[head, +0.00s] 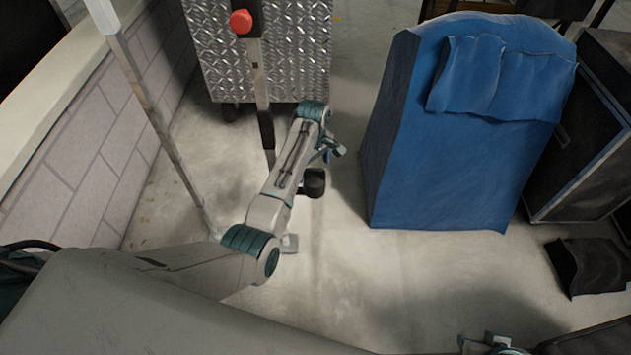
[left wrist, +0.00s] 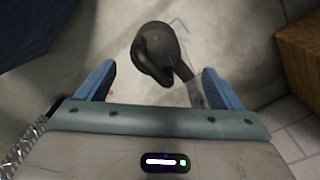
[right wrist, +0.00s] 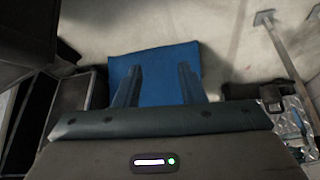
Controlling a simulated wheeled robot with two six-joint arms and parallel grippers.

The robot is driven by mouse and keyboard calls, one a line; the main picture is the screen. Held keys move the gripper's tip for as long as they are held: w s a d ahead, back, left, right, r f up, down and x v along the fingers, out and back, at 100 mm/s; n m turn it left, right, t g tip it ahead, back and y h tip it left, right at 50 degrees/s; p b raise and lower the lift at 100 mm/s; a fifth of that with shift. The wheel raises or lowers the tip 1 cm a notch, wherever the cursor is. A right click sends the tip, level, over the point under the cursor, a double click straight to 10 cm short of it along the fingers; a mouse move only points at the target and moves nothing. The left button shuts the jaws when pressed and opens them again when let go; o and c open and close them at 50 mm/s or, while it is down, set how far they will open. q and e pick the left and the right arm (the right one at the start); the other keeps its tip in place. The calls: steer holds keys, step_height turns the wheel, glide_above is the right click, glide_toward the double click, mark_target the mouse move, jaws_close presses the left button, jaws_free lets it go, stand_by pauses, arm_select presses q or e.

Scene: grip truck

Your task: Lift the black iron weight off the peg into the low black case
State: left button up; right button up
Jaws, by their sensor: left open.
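The black iron weight (head: 314,183) is a dark rounded piece low over the floor, just below my left gripper (head: 333,150) in the head view. In the left wrist view the weight (left wrist: 158,50) shows a thick curved handle, ahead of and between the spread blue fingertips, not gripped. A grey bar (left wrist: 190,92) lies beside it; I cannot tell if this is the peg. A low open black case (head: 592,266), likely the task's case, is on the floor at the right. My right gripper (right wrist: 156,66) is open and empty, with its fingers apart.
A blue padded block (head: 465,140) stands right of the weight. A diamond-plate cabinet (head: 270,55) is behind, with a red-knobbed lever in front. A pale slanting pole (head: 160,125) and a brick wall (head: 90,150) are at left. Large black cases (head: 585,130) stand at right.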

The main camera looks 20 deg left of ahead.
mark_target(314, 178)
arm_select(q)
steer(key=shift+f, duration=0.7)
steer(key=shift+w+f, duration=0.1)
steer(key=shift+f, duration=0.6)
steer(key=shift+w+f+b, duration=0.15)
steer(key=shift+f+b, duration=0.25)
steer(key=shift+f, duration=0.8)
steer(key=shift+w+f+b, duration=0.1)
steer(key=shift+f+b, duration=0.3)
steer(key=shift+f, duration=0.75)
jaws_close()
steer(key=shift+w+r, duration=0.1)
steer(key=shift+r, duration=0.05)
arm_select(e)
steer(key=shift+w+a+f+t+y, duration=0.4)
steer(key=shift+w+a+f+t, duration=0.3)
steer(key=shift+f+t, duration=0.1)
